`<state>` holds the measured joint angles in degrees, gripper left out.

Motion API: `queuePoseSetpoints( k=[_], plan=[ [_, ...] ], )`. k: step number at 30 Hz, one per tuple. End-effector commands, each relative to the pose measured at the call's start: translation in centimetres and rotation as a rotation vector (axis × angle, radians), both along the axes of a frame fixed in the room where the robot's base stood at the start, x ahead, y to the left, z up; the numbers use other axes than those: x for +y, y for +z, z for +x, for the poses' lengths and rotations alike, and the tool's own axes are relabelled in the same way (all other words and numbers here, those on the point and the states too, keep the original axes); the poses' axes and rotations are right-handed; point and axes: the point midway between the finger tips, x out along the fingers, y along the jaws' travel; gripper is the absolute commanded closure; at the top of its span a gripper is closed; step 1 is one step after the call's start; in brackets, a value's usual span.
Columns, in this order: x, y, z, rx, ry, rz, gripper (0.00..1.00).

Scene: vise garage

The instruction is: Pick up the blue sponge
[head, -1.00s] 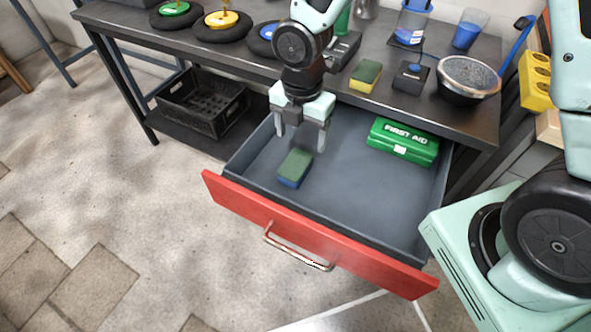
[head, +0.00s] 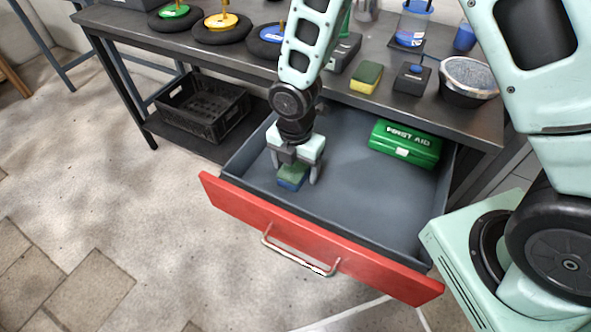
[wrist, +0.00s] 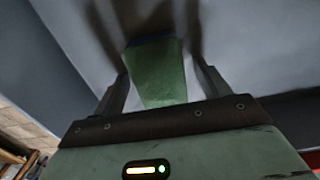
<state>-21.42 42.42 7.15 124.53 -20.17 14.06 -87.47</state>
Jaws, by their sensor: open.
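The blue sponge (head: 291,181), blue below with a green top, lies on the floor of the open drawer (head: 345,195), near its front left. My gripper (head: 294,175) is lowered over it, pointing down. The fingers are open, one on each side of the sponge. In the wrist view the sponge's green top (wrist: 158,75) sits between the two fingers of my gripper (wrist: 160,85), with a gap to each. The sponge's far end is in shadow there, with a strip of blue showing.
A green first aid box (head: 405,144) lies at the drawer's right back. A yellow and green sponge (head: 366,77), a small dark box (head: 411,79) and a bowl (head: 468,82) stand on the workbench above. The red drawer front (head: 315,240) rises before the gripper. The drawer's middle is clear.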

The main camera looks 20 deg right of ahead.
Motion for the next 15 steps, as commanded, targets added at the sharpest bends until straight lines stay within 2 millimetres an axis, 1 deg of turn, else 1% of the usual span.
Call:
queuePoseSetpoints(
  k=[2,3,5,6,7,11,12,15],
  plan=[
    [0.00,0.03,0.00,0.000,0.000,0.000,0.25],
    [-0.01,0.03,-0.01,0.000,0.000,0.000,0.36],
    [-0.01,0.03,-0.01,0.000,0.000,0.000,0.52],
    [-0.01,0.03,-0.01,0.000,0.000,0.000,0.64],
    [-0.01,0.03,-0.01,0.000,0.000,0.000,0.72],
    [-0.01,0.04,-0.01,0.001,0.000,-0.001,0.72],
    [-0.01,0.04,-0.01,0.001,0.000,-0.001,0.75],
    [-0.01,0.04,-0.01,0.001,0.000,-0.001,0.75]
  ],
)
